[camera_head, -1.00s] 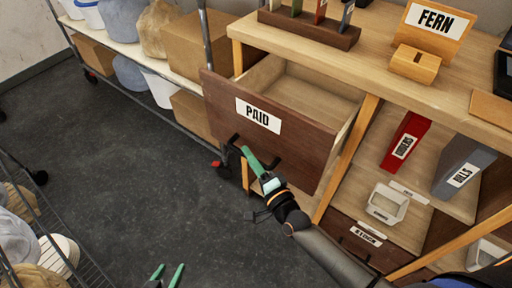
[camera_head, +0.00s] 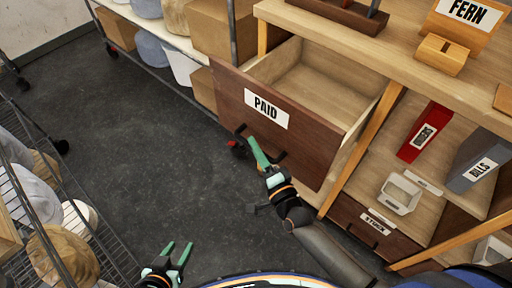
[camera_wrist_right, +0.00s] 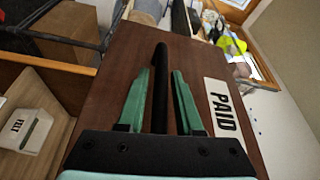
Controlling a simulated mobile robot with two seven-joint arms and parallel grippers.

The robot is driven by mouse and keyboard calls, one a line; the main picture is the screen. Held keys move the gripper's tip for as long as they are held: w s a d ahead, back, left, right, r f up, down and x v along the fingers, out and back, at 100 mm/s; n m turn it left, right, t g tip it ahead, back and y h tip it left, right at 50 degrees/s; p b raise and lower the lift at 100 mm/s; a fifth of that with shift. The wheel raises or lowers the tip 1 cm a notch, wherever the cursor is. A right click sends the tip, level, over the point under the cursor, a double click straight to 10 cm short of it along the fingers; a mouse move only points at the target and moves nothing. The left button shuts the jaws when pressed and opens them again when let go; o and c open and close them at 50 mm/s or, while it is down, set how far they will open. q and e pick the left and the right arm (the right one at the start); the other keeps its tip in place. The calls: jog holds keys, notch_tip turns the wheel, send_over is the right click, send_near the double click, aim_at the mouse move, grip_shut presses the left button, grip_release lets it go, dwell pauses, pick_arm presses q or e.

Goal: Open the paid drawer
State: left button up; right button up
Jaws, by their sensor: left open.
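The paid drawer (camera_head: 285,153) is a dark brown front with a white PAID label (camera_head: 266,107) and a pale wooden box. It stands pulled out of the cabinet, and its empty-looking inside shows. My right gripper (camera_head: 256,153) is at the black handle on the drawer front. In the right wrist view the handle (camera_wrist_right: 160,88) runs between the two green fingers of that gripper (camera_wrist_right: 160,78), which sit close on both sides of it. My left gripper (camera_head: 178,254) is open and empty, low in the head view over the floor, away from the drawer.
A wire rack (camera_head: 75,215) with hats stands at the left. A shelf with boxes (camera_head: 206,88) is behind. A red binder (camera_head: 424,133), a grey binder (camera_head: 478,160) and a white tray (camera_head: 401,193) are right of the drawer. The grey floor between is clear.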

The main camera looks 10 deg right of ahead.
jog(key=shift+o, duration=1)
jog(key=shift+s, duration=0.1)
jog(key=v, duration=1.2)
jog(key=shift+s, duration=0.15)
